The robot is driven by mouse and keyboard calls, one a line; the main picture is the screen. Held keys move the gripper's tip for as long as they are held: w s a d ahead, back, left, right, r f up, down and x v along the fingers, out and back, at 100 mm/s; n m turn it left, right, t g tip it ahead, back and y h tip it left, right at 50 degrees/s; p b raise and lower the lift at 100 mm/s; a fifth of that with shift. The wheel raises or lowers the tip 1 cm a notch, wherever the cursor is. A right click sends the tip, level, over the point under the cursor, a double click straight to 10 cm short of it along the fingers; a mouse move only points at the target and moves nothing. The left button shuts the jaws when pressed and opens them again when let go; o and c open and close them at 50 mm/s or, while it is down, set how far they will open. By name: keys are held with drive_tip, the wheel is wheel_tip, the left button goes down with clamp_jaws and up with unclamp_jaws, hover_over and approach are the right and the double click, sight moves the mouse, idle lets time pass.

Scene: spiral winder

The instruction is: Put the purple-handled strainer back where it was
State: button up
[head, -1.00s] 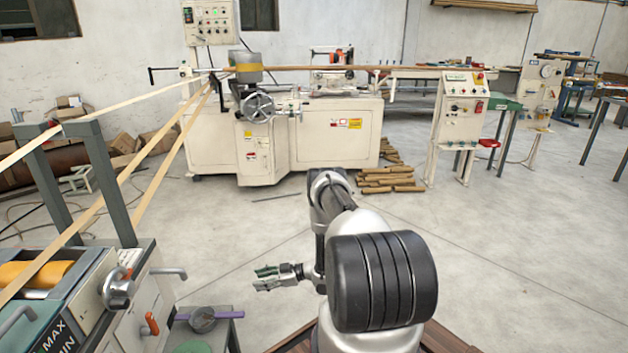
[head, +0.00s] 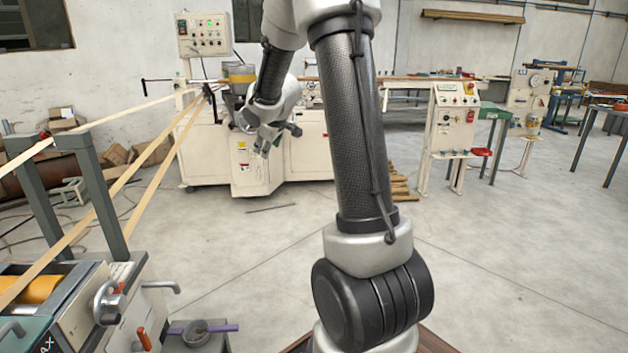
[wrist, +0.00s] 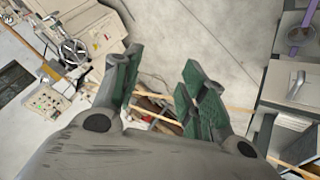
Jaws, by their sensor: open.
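The purple-handled strainer (head: 197,333) lies on a small grey stand (head: 222,348) at the lower left of the head view, its purple handle pointing right. Its grey bowl also shows at the upper right edge of the wrist view, where the strainer (wrist: 300,33) is partly cut off. My gripper (head: 266,150) is raised high in front of the cream winder, well apart from the strainer. In the wrist view my gripper (wrist: 163,65) has its green-padded fingers spread, with nothing between them.
A machine with an orange roller (head: 35,290) and lever handles stands left of the stand. Tan strips run from it to the cream winder (head: 225,150). A control cabinet (head: 452,120) stands at the back right. The floor right of the stand is clear.

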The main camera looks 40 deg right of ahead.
drive_tip(key=s+a+r+m+g, duration=0.1)
drive_tip(key=s+a+r+m, duration=0.2)
drive_tip(key=s, duration=0.7)
drive_tip(key=s+a+r+g, duration=0.1)
drive_tip(key=s+a+r, duration=0.3)
drive_tip(key=s, duration=0.5)
drive_tip(key=s+a+f+m+g+y, duration=0.1)
drive_tip(key=s+a, duration=0.1)
drive_tip(key=s, duration=0.7)
drive_tip(key=s+a+g+y, duration=0.1)
drive_tip(key=s+a, duration=0.2)
drive_tip(key=s, duration=0.7)
drive_tip(key=shift+a+f+m, duration=0.35)
drive_tip(key=shift+f+m, duration=0.05)
